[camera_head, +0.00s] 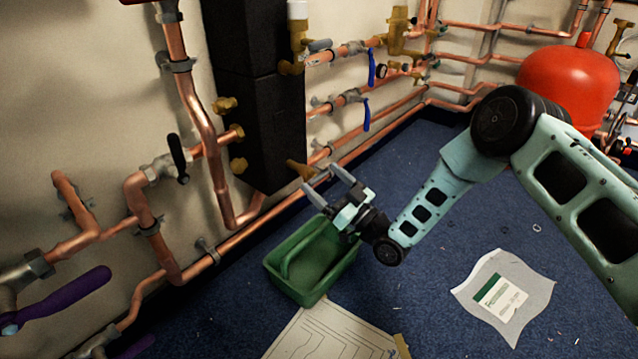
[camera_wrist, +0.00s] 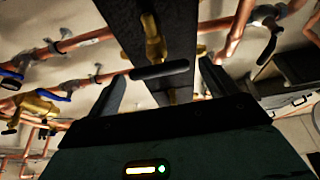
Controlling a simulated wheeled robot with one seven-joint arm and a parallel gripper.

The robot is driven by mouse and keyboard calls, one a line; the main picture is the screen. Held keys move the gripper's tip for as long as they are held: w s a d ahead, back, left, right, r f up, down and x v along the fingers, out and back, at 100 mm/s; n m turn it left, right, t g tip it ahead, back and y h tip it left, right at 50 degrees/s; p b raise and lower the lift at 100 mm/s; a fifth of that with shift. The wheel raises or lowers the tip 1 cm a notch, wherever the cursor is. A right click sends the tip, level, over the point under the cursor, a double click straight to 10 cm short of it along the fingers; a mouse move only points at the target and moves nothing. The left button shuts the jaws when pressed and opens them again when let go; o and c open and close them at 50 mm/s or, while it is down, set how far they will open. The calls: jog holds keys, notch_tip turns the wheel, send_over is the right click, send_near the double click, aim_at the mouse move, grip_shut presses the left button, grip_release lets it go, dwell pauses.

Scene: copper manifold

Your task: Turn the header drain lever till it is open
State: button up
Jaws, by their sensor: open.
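The black header (camera_head: 262,95) is a tall block on the wall, and it also shows in the wrist view (camera_wrist: 175,30). A brass drain valve (camera_head: 299,169) sticks out near its foot. In the wrist view the brass valve (camera_wrist: 152,42) carries a black lever (camera_wrist: 160,70), which lies crosswise to the valve body. I cannot make out this lever in the head view. My gripper (camera_head: 319,178) is open and empty, close to the valve. In the wrist view the lever shows between my two fingers (camera_wrist: 162,74), with a gap on each side; I cannot tell the depth between them.
A green tub (camera_head: 312,262) stands on the blue carpet below my gripper. Copper pipes with blue-lever valves (camera_head: 366,115) run to the right of the header. A black-lever valve (camera_head: 178,158) and a purple lever (camera_head: 65,300) are at left. A red tank (camera_head: 568,80) stands behind.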

jog(key=shift+x, duration=1.2)
jog(key=c, duration=1)
